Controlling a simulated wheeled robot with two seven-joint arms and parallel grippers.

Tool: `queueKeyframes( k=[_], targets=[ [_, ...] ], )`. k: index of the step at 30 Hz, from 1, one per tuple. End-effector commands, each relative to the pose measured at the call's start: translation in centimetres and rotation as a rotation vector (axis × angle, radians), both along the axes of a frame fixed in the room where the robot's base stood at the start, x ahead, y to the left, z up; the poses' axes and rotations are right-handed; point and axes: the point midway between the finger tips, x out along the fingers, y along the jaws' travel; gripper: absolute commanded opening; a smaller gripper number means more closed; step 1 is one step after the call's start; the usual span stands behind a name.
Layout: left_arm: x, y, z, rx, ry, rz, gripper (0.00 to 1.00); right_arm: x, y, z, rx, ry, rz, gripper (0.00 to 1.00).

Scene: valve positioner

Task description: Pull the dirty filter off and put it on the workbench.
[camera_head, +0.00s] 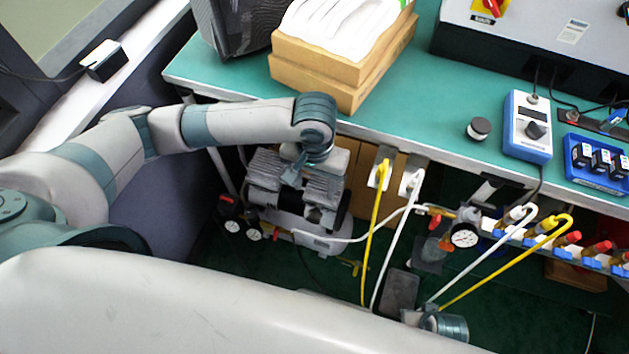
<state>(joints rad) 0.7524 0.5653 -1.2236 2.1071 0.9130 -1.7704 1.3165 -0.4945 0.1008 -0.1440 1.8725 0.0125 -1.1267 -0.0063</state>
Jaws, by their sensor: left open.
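My left gripper (290,178) points down at the top of the grey compressor (312,208), which stands below the front edge of the workbench (405,110). Its jaws are open, small in this view and close over or against the machine's ribbed heads; I cannot tell whether they touch. I cannot pick out the dirty filter for certain; it may be hidden by the gripper or the wrist. A small round black-topped piece (479,128) with a pale side sits on the green bench top. Of my right arm, only a teal and grey wrist part shows at the lower middle; its jaws cannot be made out.
Stacked wooden boxes (352,75) with white contents stand on the bench behind my left wrist. A blue meter (527,127) and a blue tray (598,165) sit at right. Yellow and white hoses hang before the bench. The green top between boxes and meter is mostly clear.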

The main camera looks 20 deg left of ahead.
Motion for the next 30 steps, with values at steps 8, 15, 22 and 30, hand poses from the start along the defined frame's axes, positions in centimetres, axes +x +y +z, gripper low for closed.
queueKeyframes(
  k=[8,15,22,30],
  targets=[
    [-0.1,0.1,-3.6,0.001,0.002,0.001,0.53,0.2,0.1,1.0,-0.001,0.000,0.001,0.27],
    [-0.1,0.1,-7.6,0.003,0.003,0.000,0.53,-0.1,0.0,3.2,-0.002,-0.003,-0.002,0.27],
    [-0.1,0.0,-11.4,0.001,0.002,0.000,0.53,-0.2,0.0,4.9,-0.003,-0.007,-0.002,0.27],
    [-0.1,0.0,-15.1,0.002,0.002,-0.001,0.53,-0.5,0.0,6.8,-0.003,-0.009,-0.003,0.27]
  ],
)
